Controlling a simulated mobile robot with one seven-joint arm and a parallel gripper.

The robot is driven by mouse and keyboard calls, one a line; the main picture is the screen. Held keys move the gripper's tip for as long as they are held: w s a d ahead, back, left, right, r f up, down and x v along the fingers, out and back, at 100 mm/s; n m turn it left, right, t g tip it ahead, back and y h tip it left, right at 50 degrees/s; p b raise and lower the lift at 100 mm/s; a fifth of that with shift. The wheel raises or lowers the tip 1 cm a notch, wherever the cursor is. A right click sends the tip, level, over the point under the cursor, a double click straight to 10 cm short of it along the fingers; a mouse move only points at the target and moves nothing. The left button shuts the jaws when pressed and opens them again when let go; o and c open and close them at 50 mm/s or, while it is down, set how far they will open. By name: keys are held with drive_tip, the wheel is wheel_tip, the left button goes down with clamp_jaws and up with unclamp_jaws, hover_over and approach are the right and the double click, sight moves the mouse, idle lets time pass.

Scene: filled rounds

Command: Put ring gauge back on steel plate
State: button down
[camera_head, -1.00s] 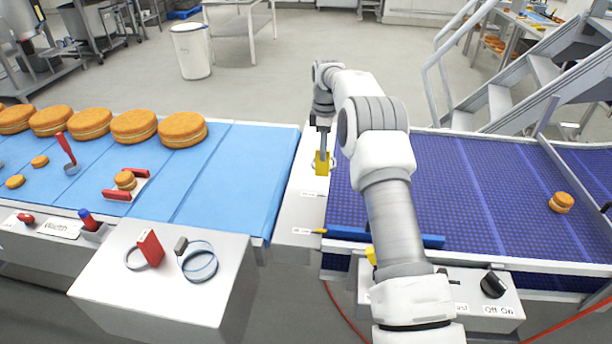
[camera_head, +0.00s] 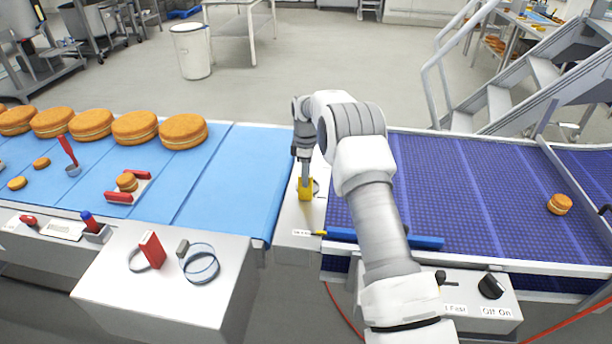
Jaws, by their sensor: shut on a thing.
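My gripper (camera_head: 305,178) is shut on the yellow handle (camera_head: 305,190) of a ring gauge. A small part of its ring shows just right of the handle; the rest is hidden. The gripper points down over the narrow steel plate (camera_head: 297,215) between the blue belt and the purple belt. I cannot tell whether the gauge touches the plate. Two other ring gauges lie on the steel box top at the front left: one with a red handle (camera_head: 152,250), one with a grey handle (camera_head: 183,248).
A blue bar with a yellow tip (camera_head: 385,238) lies along the front edge of the purple belt (camera_head: 465,195), right of the plate. A small filled round (camera_head: 559,204) sits far right. Large rounds (camera_head: 183,131) line the blue belt (camera_head: 235,180).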

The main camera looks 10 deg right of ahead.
drive_tip(key=shift+f, duration=0.2)
drive_tip(key=c, duration=0.7)
unclamp_jaws()
drive_tip(key=shift+r, duration=0.1)
drive_tip(key=shift+c, duration=0.2)
drive_tip(key=shift+r, duration=0.1)
